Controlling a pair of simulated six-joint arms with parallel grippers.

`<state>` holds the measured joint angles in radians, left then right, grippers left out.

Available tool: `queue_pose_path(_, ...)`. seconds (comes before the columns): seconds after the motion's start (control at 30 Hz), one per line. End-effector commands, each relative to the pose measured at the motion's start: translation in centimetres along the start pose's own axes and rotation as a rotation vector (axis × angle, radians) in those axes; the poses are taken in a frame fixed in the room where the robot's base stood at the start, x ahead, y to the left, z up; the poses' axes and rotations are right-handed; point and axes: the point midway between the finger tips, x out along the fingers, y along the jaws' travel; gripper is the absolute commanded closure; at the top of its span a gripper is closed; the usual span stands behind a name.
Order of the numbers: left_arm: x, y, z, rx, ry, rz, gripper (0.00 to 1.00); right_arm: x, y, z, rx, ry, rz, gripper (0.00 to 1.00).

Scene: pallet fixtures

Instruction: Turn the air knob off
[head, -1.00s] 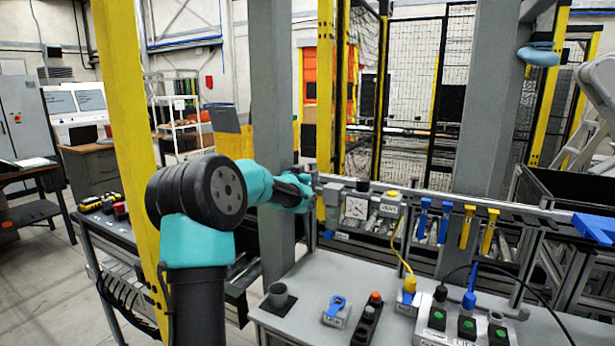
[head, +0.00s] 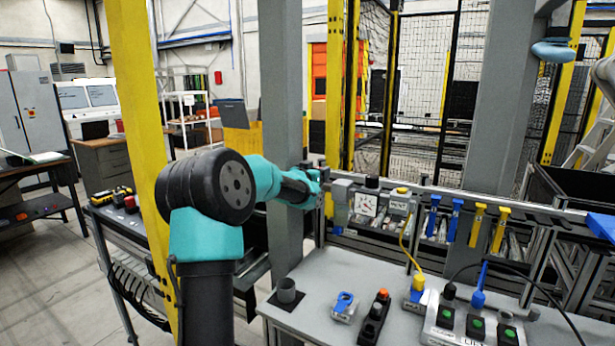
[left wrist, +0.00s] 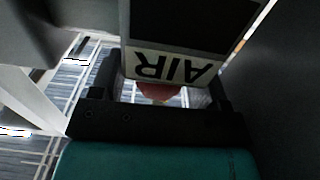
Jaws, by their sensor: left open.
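My left gripper (head: 322,172) is at the rail behind the bench, beside a small grey box and a round gauge (head: 365,205). In the left wrist view the gripper (left wrist: 165,92) is open, with its dark fingers to either side of a white label reading AIR (left wrist: 172,68), seen upside down. A reddish rounded part (left wrist: 158,90), possibly the air knob, shows partly below the label, between the fingers. Most of it is hidden, and I cannot tell whether the fingers touch it. The air knob cannot be made out clearly in the head view. My right gripper is not in view.
Blue clips (head: 433,216) and yellow clips (head: 477,224) hang on the rail. A grey post (head: 283,80) stands behind my arm.

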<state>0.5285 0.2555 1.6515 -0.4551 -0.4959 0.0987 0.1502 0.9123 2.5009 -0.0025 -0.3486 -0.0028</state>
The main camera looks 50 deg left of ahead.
Motion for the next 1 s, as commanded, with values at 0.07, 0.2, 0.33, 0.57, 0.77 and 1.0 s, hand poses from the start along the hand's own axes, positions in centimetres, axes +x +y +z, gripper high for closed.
queue_pose_path(0.07,-0.4,0.0,0.0,0.000,0.000,-0.001,0.31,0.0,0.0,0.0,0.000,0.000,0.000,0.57)
queue_pose_path(0.2,-1.9,-0.1,-0.1,0.000,0.000,-0.001,0.31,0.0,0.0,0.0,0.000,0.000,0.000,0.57)
queue_pose_path(0.33,-3.9,-0.1,-0.1,0.001,0.000,-0.002,0.31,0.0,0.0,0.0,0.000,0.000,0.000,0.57)
queue_pose_path(0.57,-8.2,-0.1,-0.1,0.001,0.000,-0.002,0.31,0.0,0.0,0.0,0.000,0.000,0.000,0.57)
queue_pose_path(0.77,-11.9,-0.1,-0.1,0.000,0.000,-0.002,0.31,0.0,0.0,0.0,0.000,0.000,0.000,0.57)
queue_pose_path(1.0,-15.8,-0.1,-0.1,0.001,0.001,-0.003,0.31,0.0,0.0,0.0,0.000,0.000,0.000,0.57)
